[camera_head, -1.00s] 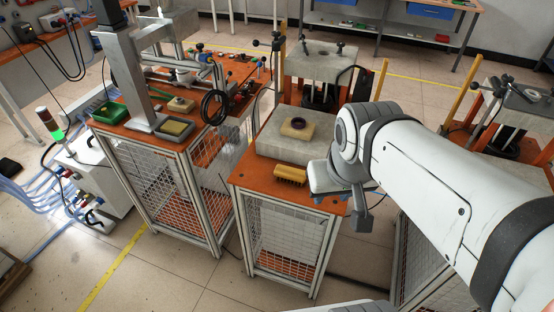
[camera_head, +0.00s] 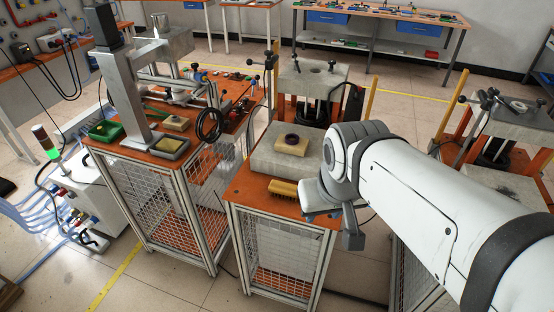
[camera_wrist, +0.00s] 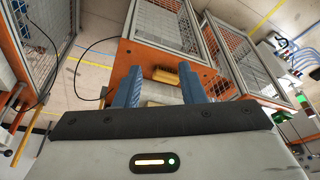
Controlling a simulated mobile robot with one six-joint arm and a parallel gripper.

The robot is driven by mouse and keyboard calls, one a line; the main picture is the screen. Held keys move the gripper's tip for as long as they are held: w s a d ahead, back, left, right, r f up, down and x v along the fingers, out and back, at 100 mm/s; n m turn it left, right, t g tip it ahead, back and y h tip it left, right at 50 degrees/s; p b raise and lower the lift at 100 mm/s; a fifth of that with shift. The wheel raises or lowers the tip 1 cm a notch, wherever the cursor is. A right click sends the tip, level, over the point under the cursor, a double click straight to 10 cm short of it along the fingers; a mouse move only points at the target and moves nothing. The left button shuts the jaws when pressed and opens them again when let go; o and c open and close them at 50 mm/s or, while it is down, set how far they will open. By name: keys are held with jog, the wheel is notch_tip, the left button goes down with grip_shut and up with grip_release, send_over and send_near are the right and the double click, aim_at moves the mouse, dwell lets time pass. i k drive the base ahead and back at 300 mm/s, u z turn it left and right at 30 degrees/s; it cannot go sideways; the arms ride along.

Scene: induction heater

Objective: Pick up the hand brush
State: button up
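The hand brush (camera_head: 284,188) is a small yellow-brown block with bristles. It lies on the orange tabletop (camera_head: 248,187), near the front edge, in front of a grey slab. In the wrist view the brush (camera_wrist: 165,76) lies beyond my blue fingers, roughly in line with the gap between them. My gripper (camera_wrist: 160,70) is open, with nothing held between its fingers.
The grey slab (camera_head: 271,164) carries a tan block with a dark ring (camera_head: 291,143). A press (camera_head: 307,84) stands behind it. Open floor lies in front.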

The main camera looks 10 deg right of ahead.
aim_at(289, 189)
jog(key=i, duration=0.4)
jog(key=z, duration=2.05)
jog(key=k, duration=1.1)
jog(key=u, duration=0.6)
jog(key=i, duration=1)
jog(key=u, duration=0.05)
